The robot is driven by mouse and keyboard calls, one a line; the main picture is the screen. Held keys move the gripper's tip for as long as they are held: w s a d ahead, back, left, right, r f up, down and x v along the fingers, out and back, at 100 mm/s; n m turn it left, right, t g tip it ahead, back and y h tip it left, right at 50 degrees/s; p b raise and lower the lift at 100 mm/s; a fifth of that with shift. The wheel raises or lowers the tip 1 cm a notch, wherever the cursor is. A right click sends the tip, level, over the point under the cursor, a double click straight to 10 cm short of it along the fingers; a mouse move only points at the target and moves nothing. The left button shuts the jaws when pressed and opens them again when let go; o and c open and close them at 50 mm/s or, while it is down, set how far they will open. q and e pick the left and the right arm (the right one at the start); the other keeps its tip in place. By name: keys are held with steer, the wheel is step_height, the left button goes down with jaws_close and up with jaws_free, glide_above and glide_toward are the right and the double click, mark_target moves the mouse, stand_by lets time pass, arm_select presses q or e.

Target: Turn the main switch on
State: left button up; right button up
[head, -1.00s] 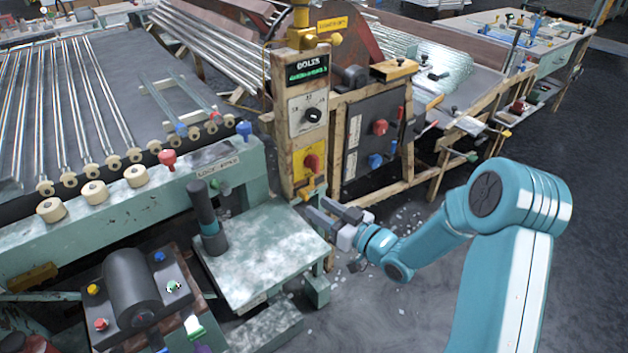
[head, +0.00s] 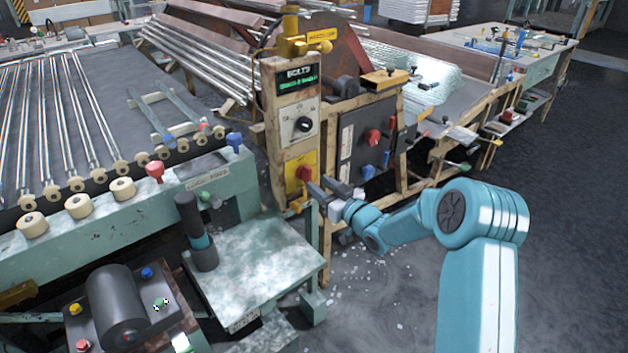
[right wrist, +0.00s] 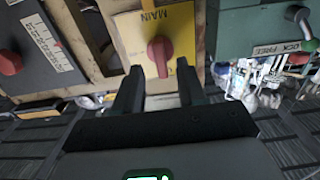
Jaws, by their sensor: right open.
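The main switch is a red rotary knob (head: 304,173) on a yellow plate (head: 299,162), low on the front of the wooden control post. In the right wrist view the red knob (right wrist: 160,52) sits under the word MAIN on its yellow plate (right wrist: 180,22). My right gripper (head: 318,196) is just in front of and below the knob in the head view. In the right wrist view my right gripper (right wrist: 158,85) is open, its two dark fingers apart, with the knob seen between and beyond their tips. Whether they touch it I cannot tell. My left gripper is not seen.
Above the switch are a black dial (head: 303,124) and a green-lit display (head: 299,77). A dark panel with another red knob (head: 373,137) stands to the right. A green machine table (head: 265,255) with a black upright handle (head: 190,220) lies to the left. The floor at right is clear.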

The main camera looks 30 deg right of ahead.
mark_target(311, 178)
steer(key=shift+w+a, duration=0.15)
steer(key=shift+w, duration=1.45)
jaws_close()
steer(key=m+b, duration=0.1)
steer(key=m, duration=1.2)
steer(key=shift+p, duration=0.3)
steer(key=m+p, duration=0.1)
steer(key=m, duration=0.3)
steer(key=shift+m, duration=0.6)
